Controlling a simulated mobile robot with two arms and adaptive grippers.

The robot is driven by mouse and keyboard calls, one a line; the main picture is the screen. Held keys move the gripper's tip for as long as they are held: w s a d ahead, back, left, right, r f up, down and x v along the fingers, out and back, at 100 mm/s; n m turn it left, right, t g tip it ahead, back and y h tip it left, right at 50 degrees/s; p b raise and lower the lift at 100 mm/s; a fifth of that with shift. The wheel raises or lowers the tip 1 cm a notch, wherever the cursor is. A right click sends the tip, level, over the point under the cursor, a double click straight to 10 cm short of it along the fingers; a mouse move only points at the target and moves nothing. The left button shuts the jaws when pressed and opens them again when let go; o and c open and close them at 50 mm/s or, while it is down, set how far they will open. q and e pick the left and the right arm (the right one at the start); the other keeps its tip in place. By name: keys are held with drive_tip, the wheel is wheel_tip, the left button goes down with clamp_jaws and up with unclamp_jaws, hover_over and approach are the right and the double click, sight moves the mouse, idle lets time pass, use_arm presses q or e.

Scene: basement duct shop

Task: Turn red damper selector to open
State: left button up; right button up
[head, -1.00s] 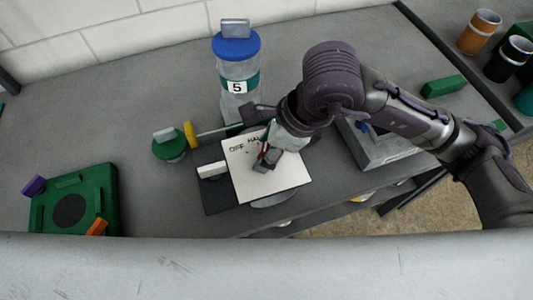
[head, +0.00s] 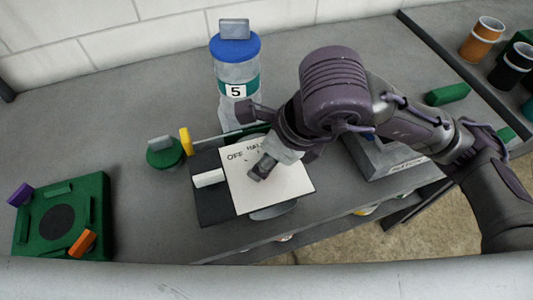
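A white square panel (head: 290,192) with dark printed lettering, of which "OFF" and part of "HAND" are readable, lies on a dark base (head: 213,207) on the grey bench. My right gripper (head: 262,170) reaches down from the right over the panel's upper middle, just below the lettering. Its fingertips are at or very near the panel face; I cannot tell whether they touch it. No red selector shows now; the gripper and wrist cover that part of the panel. Whether the fingers hold anything is hidden. My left gripper is not in view.
A blue-lidded jar marked 5 (head: 236,78) stands behind the panel. A green box (head: 82,205) sits far left. Cups (head: 482,39) stand at the upper right. The bench between box and panel is clear.

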drive_tip(key=o, duration=1.2)
drive_tip(key=shift+c, duration=0.2)
drive_tip(key=v, duration=1.2)
